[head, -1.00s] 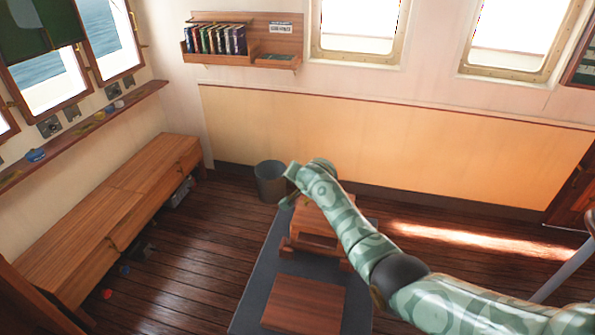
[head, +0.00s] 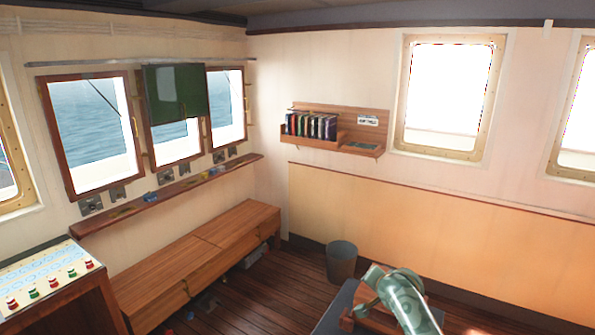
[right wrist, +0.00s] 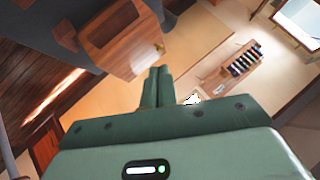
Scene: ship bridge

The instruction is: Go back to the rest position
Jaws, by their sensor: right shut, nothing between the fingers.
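My right gripper (right wrist: 157,88) shows in the right wrist view with its two green fingers together and nothing between them. It points over the room, with a wooden box-like piece (right wrist: 118,38) beyond the fingertips to the upper left. In the head view my green patterned right arm (head: 402,300) reaches in from the bottom edge, in front of low wooden furniture; its fingers cannot be made out there. My left gripper is in neither view.
A grey bin (head: 342,262) stands on the plank floor by the wall. A long wooden bench (head: 190,262) runs under the left windows. A control console (head: 50,275) is at lower left. A wall shelf with books (head: 312,125) hangs at the back.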

